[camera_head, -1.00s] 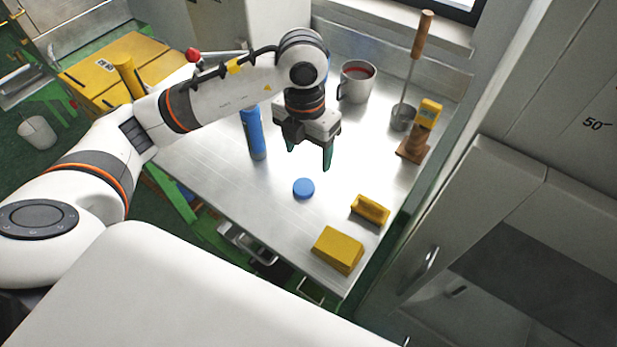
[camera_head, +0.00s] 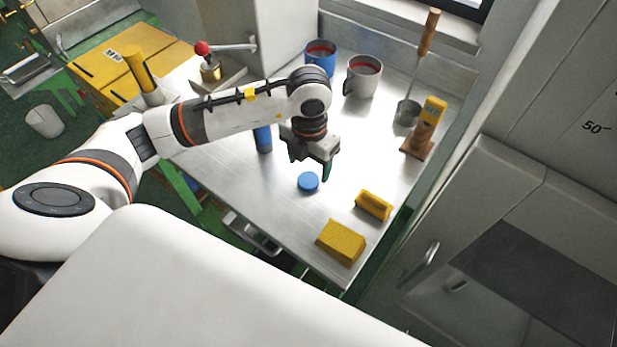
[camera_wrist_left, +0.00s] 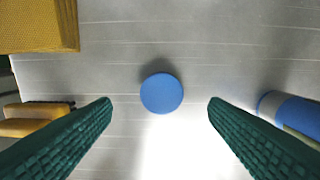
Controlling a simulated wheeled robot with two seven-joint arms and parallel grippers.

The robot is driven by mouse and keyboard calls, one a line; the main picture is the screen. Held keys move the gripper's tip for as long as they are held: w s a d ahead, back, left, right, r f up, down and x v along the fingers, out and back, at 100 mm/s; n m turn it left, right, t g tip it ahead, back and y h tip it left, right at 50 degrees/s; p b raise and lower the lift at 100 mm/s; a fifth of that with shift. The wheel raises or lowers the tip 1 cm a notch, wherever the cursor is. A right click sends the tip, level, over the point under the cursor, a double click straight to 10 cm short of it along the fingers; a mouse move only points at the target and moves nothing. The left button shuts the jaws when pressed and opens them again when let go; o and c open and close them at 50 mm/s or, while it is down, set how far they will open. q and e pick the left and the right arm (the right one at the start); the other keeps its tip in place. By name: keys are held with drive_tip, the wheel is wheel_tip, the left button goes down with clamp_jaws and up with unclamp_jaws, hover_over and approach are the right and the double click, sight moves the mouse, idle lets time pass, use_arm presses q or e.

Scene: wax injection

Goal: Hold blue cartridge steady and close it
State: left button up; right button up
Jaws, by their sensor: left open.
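The blue cartridge (camera_head: 263,139) stands upright on the metal table, partly hidden behind my left arm in the head view. Its end also shows at the right of the left wrist view (camera_wrist_left: 284,106), beside one finger. A round blue cap (camera_head: 308,182) lies flat on the table, apart from the cartridge. In the left wrist view the cap (camera_wrist_left: 161,93) sits between and beyond the fingertips. My left gripper (camera_head: 309,171) is open and empty, pointing down above the table close to the cap. My right gripper is not in view.
A yellow block (camera_head: 341,242) and a yellow-handled tool (camera_head: 373,205) lie near the table's front right. A blue mug (camera_head: 320,58), a grey mug (camera_head: 362,78), a ladle (camera_head: 407,112) and a yellow device on a wooden stand (camera_head: 418,146) are at the back.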

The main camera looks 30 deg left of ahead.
sight(309, 179)
use_arm(q)
drive_tip(key=shift+f+p, duration=0.3)
drive_tip(key=shift+f, duration=0.1)
wheel_tip(309, 179, down, 4)
drive_tip(key=shift+a+f+p, duration=0.1)
drive_tip(key=shift+f+p, duration=0.1)
drive_tip(key=shift+p, duration=0.35)
drive_tip(key=c, duration=1.1)
drive_tip(key=shift+o, duration=0.2)
wheel_tip(309, 179, up, 10)
drive_tip(key=b, duration=0.1)
drive_tip(key=shift+b, duration=0.4)
